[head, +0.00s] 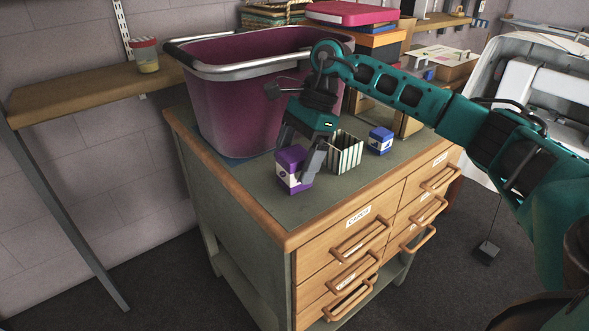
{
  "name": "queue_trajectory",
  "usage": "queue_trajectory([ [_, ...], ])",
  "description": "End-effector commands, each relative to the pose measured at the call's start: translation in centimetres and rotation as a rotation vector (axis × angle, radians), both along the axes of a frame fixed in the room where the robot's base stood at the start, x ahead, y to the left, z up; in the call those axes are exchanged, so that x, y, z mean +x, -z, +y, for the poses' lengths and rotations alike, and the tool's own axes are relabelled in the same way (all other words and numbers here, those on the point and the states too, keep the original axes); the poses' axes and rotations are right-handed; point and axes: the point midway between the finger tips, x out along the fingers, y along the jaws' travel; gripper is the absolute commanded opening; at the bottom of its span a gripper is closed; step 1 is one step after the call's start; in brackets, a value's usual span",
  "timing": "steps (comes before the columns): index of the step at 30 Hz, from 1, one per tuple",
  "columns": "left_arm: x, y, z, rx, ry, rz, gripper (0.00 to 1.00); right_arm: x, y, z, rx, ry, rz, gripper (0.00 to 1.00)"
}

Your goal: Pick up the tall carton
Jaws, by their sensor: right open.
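The purple and white carton (291,178), the taller of two small cartons, stands upright near the front left edge of the cabinet top (232,177). My right gripper (300,151) points down over it, with its fingers spread. One finger reaches down at the carton's right side and the other is at its back left. The fingers overlap the carton in the picture, and I cannot tell whether they touch it. A shorter blue carton (380,141) stands to the right. My left gripper is out of view.
A striped open box (345,152) stands just right of the gripper. A big maroon tub (235,105) with a metal rim stands behind it. Stacked boxes (374,42) are at the back. The front left strip of the cabinet top is clear.

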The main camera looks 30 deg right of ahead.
Motion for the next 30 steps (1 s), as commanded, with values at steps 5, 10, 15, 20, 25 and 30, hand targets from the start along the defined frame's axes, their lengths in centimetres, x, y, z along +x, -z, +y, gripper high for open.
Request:
queue_trajectory([
  [5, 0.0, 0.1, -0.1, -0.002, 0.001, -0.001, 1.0, 0.0, 2.3, 0.8, 0.0, -0.001, 0.003, 0.87],
  [10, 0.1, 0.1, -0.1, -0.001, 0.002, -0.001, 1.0, 0.0, 2.6, 1.0, 0.001, -0.001, 0.0, 0.87],
  [15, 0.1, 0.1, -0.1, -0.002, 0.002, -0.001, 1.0, 0.0, 2.6, 1.0, 0.001, 0.0, 0.001, 0.82],
  [20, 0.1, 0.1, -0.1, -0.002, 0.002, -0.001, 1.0, 0.0, 2.6, 0.9, 0.001, 0.0, 0.001, 0.67],
  [25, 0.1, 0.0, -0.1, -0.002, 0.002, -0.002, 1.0, 0.0, 2.6, 0.9, 0.001, 0.0, 0.001, 0.51],
  [30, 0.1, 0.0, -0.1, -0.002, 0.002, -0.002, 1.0, 0.0, 2.6, 0.9, 0.001, 0.0, 0.001, 0.35],
])
